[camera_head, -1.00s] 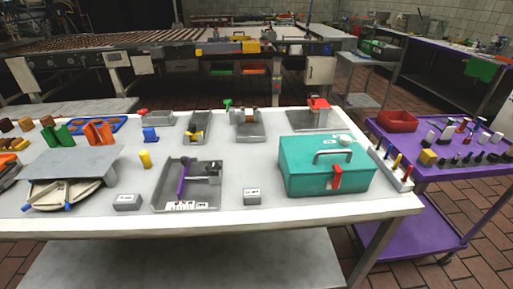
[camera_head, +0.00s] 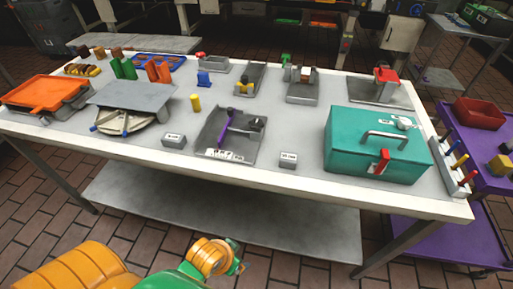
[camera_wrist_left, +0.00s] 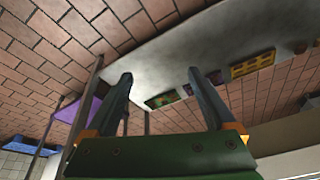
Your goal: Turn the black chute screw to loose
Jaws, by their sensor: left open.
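I cannot tell for sure which part is the black chute screw. A grey tray (camera_head: 245,150) near the table's front middle holds a fixture with a purple lever (camera_head: 226,128) and a dark knob (camera_head: 257,123), which may be it. My left arm shows at the bottom of the head view, below and in front of the table; its fingertips are not clear there. In the left wrist view my left gripper (camera_wrist_left: 160,95) is open and empty, its two dark fingers apart. My right gripper is in neither view.
A teal toolbox (camera_head: 345,160) stands right of the tray. Small grey labelled blocks (camera_head: 174,141) flank it. A grey plate on a round base (camera_head: 130,97) and an orange tray (camera_head: 45,92) lie left. A purple cart (camera_head: 480,150) stands right. The front edge (camera_head: 300,190) lies before my arm.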

